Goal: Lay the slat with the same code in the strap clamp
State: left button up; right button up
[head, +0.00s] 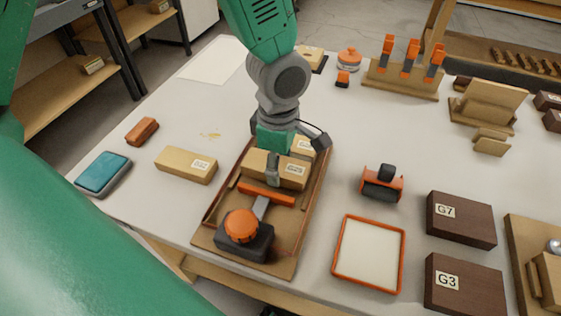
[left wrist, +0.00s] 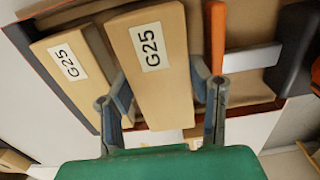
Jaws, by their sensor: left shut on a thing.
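My left gripper (head: 276,156) is shut on a pale wooden slat (head: 290,172) and holds it from above at the strap clamp (head: 213,235). In the left wrist view this slat (left wrist: 150,75) has the code G25 and sits between both fingers. A second pale slat (head: 304,146) lies behind it in the clamp; in the left wrist view this slat (left wrist: 72,70) also reads G25. The held slat is between that slat and the orange bar (head: 265,195). I cannot tell whether it touches the clamp's base. The clamp's orange knob (head: 241,224) is at the front.
Another pale slat (head: 186,165) lies left of the clamp, its code too small to read. Dark blocks G7 (head: 462,222) and G3 (head: 465,287), an orange-rimmed tray (head: 368,255) and an orange-black tool (head: 382,183) stand right. A phone-like device (head: 103,174) lies far left.

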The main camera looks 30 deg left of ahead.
pick_arm(q)
jog(key=shift+f, duration=0.3)
dwell(0.8)
jog(key=shift+f+p, duration=0.25)
jog(key=shift+p, duration=0.35)
dwell(0.9)
jog(key=o, duration=1.6)
jog(key=shift+r, duration=0.15)
jog(key=shift+r+p, duration=3.4)
jog(key=shift+p, duration=0.4)
